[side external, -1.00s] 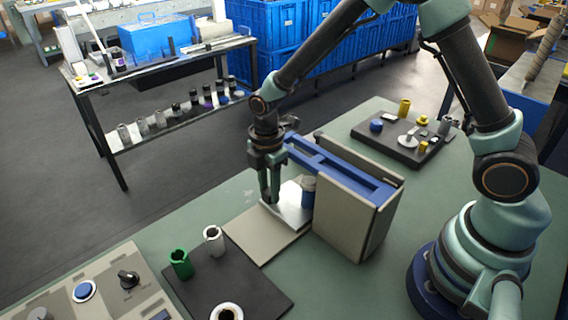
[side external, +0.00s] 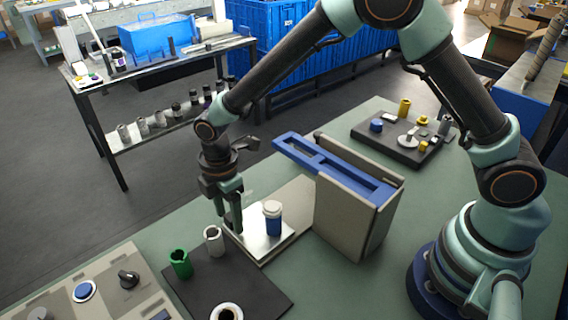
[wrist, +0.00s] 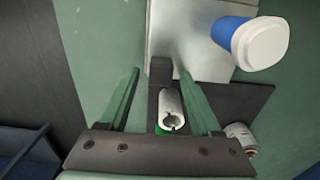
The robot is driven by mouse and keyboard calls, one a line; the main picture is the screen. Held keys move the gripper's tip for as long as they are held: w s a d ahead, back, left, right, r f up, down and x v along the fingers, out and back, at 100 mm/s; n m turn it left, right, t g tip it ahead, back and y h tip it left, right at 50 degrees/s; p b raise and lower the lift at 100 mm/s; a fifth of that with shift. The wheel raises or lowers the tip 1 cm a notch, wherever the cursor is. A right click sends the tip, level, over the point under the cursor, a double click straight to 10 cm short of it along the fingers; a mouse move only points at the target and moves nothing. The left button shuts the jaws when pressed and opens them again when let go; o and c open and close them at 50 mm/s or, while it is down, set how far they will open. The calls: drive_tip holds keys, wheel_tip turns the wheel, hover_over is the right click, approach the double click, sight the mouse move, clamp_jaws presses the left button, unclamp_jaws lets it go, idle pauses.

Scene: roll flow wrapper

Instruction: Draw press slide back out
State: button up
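The press slide (side external: 258,246) is a bright metal plate lying well out from the press (side external: 345,220) on its grey base. It also shows in the wrist view (wrist: 185,35). A blue cup with a white lid (side external: 273,222) stands upright on it, clear of the blue press frame; the wrist view shows the cup too (wrist: 262,42). My gripper (side external: 233,222) is down at the slide's outer left end. In the wrist view its two green fingers (wrist: 158,72) stand apart on either side of a dark tab at the slide's edge, with narrow gaps showing.
A dark mat (side external: 250,280) in front holds a green tube (side external: 180,264), a white tube (side external: 213,241) and another white-rimmed one (side external: 227,311). A control panel (side external: 100,295) lies front left. A dark tray (side external: 405,145) with small parts sits behind the press.

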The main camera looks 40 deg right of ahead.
drive_tip(key=shift+r, duration=0.1)
wheel_tip(320, 180, up, 12)
idle(0.6)
drive_tip(key=s+d+r+m+t, duration=0.35)
drive_tip(key=d+r+m, duration=0.55)
drive_tip(key=d, duration=0.4)
drive_tip(key=s+d+m+t, duration=0.2)
drive_tip(key=s+d+m, duration=0.6)
drive_tip(key=m, duration=0.1)
drive_tip(key=shift+d+r, duration=0.15)
drive_tip(key=shift+r, duration=0.15)
drive_tip(key=shift+s, duration=0.1)
